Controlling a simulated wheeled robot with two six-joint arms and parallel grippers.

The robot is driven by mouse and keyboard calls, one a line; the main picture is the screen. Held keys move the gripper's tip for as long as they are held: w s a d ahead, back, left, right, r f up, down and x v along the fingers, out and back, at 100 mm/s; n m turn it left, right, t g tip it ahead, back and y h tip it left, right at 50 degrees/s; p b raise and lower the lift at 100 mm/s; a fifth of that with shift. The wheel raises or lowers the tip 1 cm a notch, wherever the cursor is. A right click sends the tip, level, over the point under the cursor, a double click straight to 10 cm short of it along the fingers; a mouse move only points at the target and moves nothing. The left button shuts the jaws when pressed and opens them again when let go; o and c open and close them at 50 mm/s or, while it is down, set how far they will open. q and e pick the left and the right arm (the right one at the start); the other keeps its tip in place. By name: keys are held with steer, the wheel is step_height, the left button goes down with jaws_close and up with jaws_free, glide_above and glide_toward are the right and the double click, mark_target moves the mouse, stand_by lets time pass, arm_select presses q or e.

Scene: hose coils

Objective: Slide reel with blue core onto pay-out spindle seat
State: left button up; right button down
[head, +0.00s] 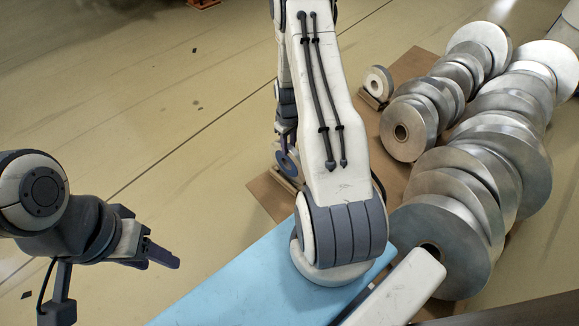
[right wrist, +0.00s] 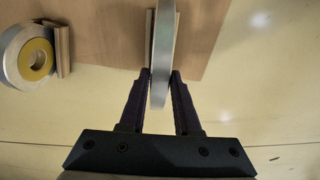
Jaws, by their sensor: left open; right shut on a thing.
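The reel with the blue core (head: 287,163) shows just left of my right arm in the head view, partly hidden by the arm and gripper. In the right wrist view the held reel (right wrist: 165,35) is edge-on, a thin silvery disc. My right gripper (right wrist: 160,75) is shut on its rim, one finger on each side. A wooden piece (right wrist: 149,38) is close beside or under this reel; I cannot tell whether they touch. My left gripper (head: 160,254) is open and empty above the floor at the left. I cannot make out the pay-out spindle seat.
A small reel with a yellow core (right wrist: 38,60) stands by a wooden block (right wrist: 62,50). Several large metal coils (head: 480,150) are crowded along the right on brown board (head: 268,198). A light blue surface (head: 240,285) lies at the front.

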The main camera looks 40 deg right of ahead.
steer(key=shift+r+p, duration=1.55)
steer(key=shift+r, duration=0.3)
steer(key=c, duration=1.5)
jaws_free()
jaws_close()
